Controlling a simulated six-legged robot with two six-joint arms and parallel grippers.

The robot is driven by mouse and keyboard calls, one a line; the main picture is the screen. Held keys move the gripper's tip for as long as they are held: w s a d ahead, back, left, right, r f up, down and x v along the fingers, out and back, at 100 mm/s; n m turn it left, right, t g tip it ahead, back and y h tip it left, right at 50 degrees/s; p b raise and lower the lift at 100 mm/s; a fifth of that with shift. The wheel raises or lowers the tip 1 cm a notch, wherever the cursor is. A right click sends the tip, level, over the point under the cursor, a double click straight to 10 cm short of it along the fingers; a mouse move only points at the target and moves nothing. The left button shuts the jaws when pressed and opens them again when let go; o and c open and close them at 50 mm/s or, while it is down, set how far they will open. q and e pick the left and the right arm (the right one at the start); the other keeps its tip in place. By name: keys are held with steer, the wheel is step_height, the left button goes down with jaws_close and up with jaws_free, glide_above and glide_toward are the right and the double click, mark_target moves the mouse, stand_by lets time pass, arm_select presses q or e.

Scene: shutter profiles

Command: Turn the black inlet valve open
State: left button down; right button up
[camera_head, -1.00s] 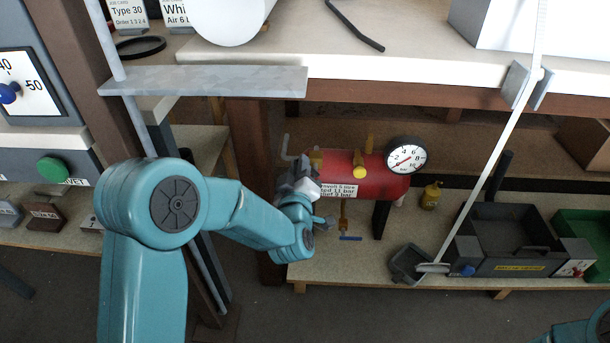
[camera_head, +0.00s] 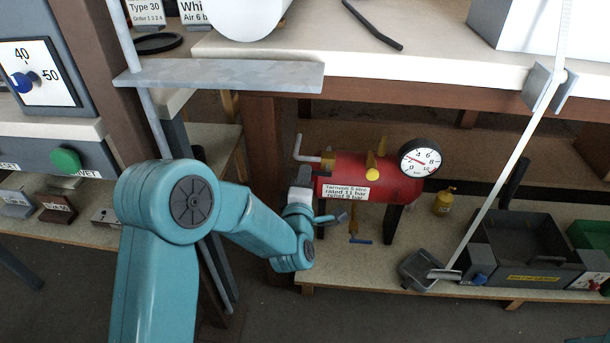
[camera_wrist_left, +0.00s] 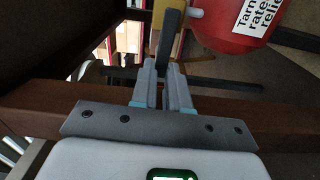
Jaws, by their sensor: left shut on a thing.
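A red tank (camera_head: 395,185) with a white label lies on the low shelf. A brass fitting (camera_head: 328,160) sits at its left end. In the left wrist view the black valve lever (camera_wrist_left: 169,30) stands in front of a brass-yellow body, beside the tank's end (camera_wrist_left: 232,30). My left gripper (camera_wrist_left: 160,72) is shut on this lever, its fingers on either side of it. My right gripper is out of view.
A round gauge (camera_head: 420,158) stands at the tank's right end. A blue-handled drain (camera_head: 360,241) hangs below. A yellow bottle (camera_head: 444,202) and a grey tray (camera_head: 525,245) are to the right. A wooden post (camera_head: 268,150) and the bench edge (camera_head: 450,97) are close to my arm.

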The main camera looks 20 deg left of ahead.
arm_select(q)
steer(key=shift+f+n, duration=0.15)
steer(key=shift+n, duration=0.25)
steer(key=c, duration=1.1)
jaws_free()
steer(key=shift+s, duration=0.1)
